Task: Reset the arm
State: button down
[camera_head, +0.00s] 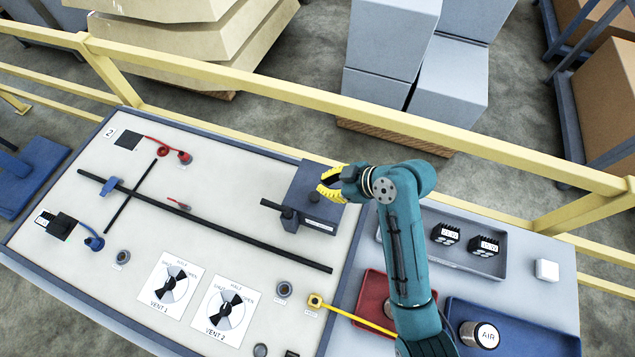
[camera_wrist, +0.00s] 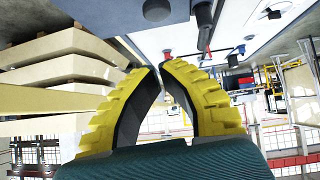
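My gripper (camera_head: 321,187) has two yellow ribbed fingers. In the head view it points left, in front of or over the dark grey box (camera_head: 320,210) at the board's right end; I cannot tell the gap between them. In the wrist view the gripper (camera_wrist: 161,67) has its fingertips drawn almost together, with an empty space between the dark inner pads. It holds nothing. My teal arm bends at the elbow and hides part of the trolley's right side.
The pale board (camera_head: 210,150) carries a long black bar, cables and two vent dials. A grey tray (camera_head: 465,262) holds two black blocks. A red tray (camera_head: 370,295) and a blue tray (camera_head: 540,335) with a can marked AIR (camera_head: 486,336) flank my arm. A yellow railing (camera_head: 300,85) runs behind.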

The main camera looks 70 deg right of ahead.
jog(key=v, duration=0.6)
jog(key=shift+s, duration=0.25)
